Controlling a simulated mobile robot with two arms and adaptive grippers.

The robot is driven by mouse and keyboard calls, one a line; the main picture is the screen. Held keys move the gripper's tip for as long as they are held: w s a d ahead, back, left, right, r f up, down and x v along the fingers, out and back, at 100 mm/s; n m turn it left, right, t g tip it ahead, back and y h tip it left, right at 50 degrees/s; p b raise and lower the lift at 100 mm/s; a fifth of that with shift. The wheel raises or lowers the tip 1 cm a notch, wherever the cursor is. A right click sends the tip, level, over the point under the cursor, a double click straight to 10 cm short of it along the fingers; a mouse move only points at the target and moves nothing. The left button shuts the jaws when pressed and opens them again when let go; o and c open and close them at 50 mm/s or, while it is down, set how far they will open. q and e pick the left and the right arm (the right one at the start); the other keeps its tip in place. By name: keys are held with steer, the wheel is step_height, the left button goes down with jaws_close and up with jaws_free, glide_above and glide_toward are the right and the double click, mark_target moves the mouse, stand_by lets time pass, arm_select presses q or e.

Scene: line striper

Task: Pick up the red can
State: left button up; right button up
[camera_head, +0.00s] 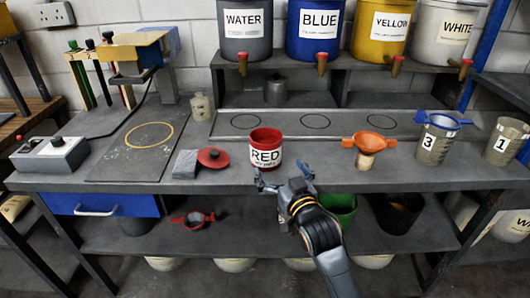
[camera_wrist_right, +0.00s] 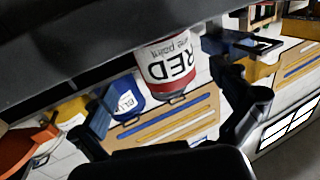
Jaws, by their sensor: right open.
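The red can (camera_head: 265,146) stands upright on the grey workbench near its front edge, with a white label reading RED. My right gripper (camera_head: 282,178) is open and empty just in front of and slightly below the can, its fingers spread apart. In the right wrist view the red can (camera_wrist_right: 167,62) appears upside down, framed between the two spread fingers of the right gripper (camera_wrist_right: 165,80). I see no finger clearly touching it. My left gripper is not in view.
A red lid (camera_head: 213,157) lies left of the can. An orange funnel (camera_head: 369,146) and a cup marked 3 (camera_head: 436,142) stand to the right. A raised shelf (camera_head: 300,72) with large buckets is behind. The lower shelf holds a green bucket (camera_head: 341,207).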

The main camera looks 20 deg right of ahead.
mark_target(272, 158)
steer(key=shift+w, duration=0.95)
steer(key=shift+w+a+f, duration=0.15)
steer(key=shift+w+a, duration=0.05)
steer(key=shift+w, duration=1.15)
steer(key=shift+w+a+f, duration=0.1)
steer(key=shift+w+a, duration=0.1)
steer(key=shift+w, duration=1.1)
steer(key=c, duration=1.6)
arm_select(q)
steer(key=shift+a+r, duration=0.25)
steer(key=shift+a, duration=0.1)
arm_select(e)
steer(key=shift+r, duration=0.15)
steer(key=shift+c, duration=0.5)
steer(key=shift+r, duration=0.1)
